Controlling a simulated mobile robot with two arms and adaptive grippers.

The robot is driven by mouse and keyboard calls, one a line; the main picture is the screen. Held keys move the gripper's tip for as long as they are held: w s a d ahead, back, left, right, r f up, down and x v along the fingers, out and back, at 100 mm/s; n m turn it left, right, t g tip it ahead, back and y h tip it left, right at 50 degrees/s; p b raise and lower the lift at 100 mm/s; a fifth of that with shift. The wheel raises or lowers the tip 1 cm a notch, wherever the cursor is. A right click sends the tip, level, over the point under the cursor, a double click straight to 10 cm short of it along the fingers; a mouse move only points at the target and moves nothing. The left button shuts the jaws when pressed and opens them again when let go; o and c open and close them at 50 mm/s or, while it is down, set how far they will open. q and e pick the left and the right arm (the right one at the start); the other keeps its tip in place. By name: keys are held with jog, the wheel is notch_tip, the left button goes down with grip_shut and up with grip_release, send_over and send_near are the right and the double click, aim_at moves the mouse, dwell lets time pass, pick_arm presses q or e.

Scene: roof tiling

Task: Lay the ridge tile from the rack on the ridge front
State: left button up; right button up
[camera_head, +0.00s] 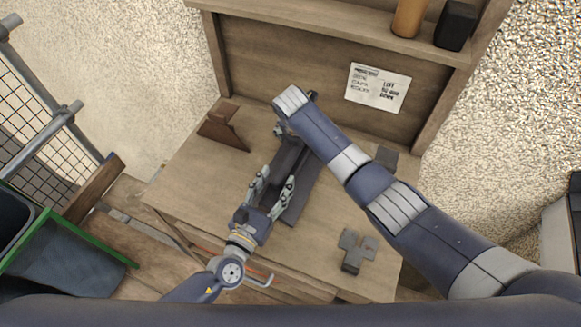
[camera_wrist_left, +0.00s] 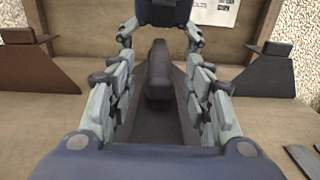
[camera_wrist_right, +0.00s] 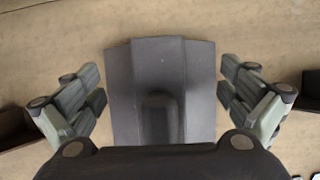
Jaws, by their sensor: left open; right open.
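A dark grey roof piece with a raised ridge (camera_head: 299,200) lies lengthwise on the bench. My left gripper (camera_head: 271,183) is open above its near part, with fingers on either side of the ridge. In the left wrist view a dark elongated block (camera_wrist_left: 158,72) stands along the ridge between the open fingers, apart from them. My right gripper (camera_wrist_right: 163,98) is open over a grey stepped piece (camera_wrist_right: 120,85) with a darker rounded block (camera_wrist_right: 158,118) at its middle. My right arm hides the roof's far end in the head view. I cannot tell which piece is the ridge tile.
A brown stand (camera_head: 224,127) is at the bench's left. A grey cross-shaped piece (camera_head: 357,250) lies at the right front, and a dark flat piece (camera_head: 386,158) at the back right. A paper sheet (camera_head: 378,87) is on the back panel. A green-rimmed bin (camera_head: 70,245) is left.

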pick_arm(q)
jog(key=shift+x, duration=0.95)
pick_arm(e)
jog(key=shift+x, duration=0.9)
